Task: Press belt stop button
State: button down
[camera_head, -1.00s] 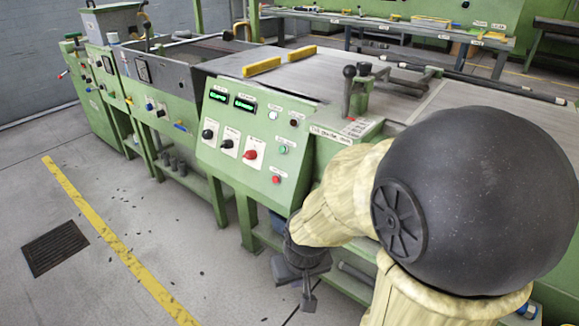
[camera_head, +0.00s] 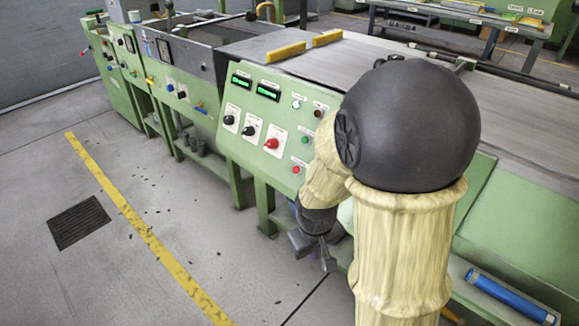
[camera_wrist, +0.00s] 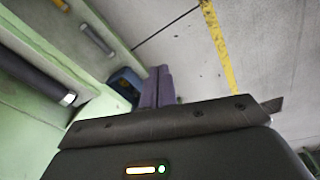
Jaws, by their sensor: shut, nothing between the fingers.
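A sloped green control panel (camera_head: 262,155) stands on the machine left of my arm. A small red button (camera_head: 295,169) sits low on its right, below a green button (camera_head: 305,140). A larger red knob (camera_head: 271,143) and two black knobs (camera_head: 248,131) are to the left. The labels are too small to read, so I cannot tell which one is belt stop. My gripper (camera_head: 325,262) is shut and empty, below the panel and apart from it, pointing down. Its fingers (camera_wrist: 158,88) also show in the wrist view, where no panel buttons appear.
My arm hides part of the machine right of the panel. Green legs (camera_head: 264,208) stand left of my gripper. A blue cylinder (camera_head: 508,295) lies on the lower shelf at right. The floor with the yellow line (camera_head: 140,225) and drain grate (camera_head: 78,222) is open.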

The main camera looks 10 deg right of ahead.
aim_at(296, 170)
jog(key=w+a+n+h+p, duration=0.2)
jog(key=w+n+h+p, duration=0.4)
jog(key=w+n+p, duration=0.35)
jog(key=w+a+r+n+t+h+p, duration=0.4)
jog(key=w+a+r+n+t, duration=0.2)
jog(key=n, duration=0.6)
jog(key=w+a+r, duration=0.1)
jog(key=w+a, duration=0.1)
jog(key=w, duration=0.1)
jog(key=shift+w+a+r+t, duration=0.15)
jog(key=shift+a+t, duration=0.15)
jog(key=shift+a, duration=0.1)
jog(key=shift+n, duration=0.25)
jog(key=b+x, duration=0.1)
jog(key=x, duration=1.2)
jog(key=shift+d+r+b, duration=0.1)
jog(key=shift+d+b, duration=0.15)
jog(key=shift+b, duration=0.05)
jog(key=shift+w+d, duration=0.2)
jog(key=shift+d, duration=0.1)
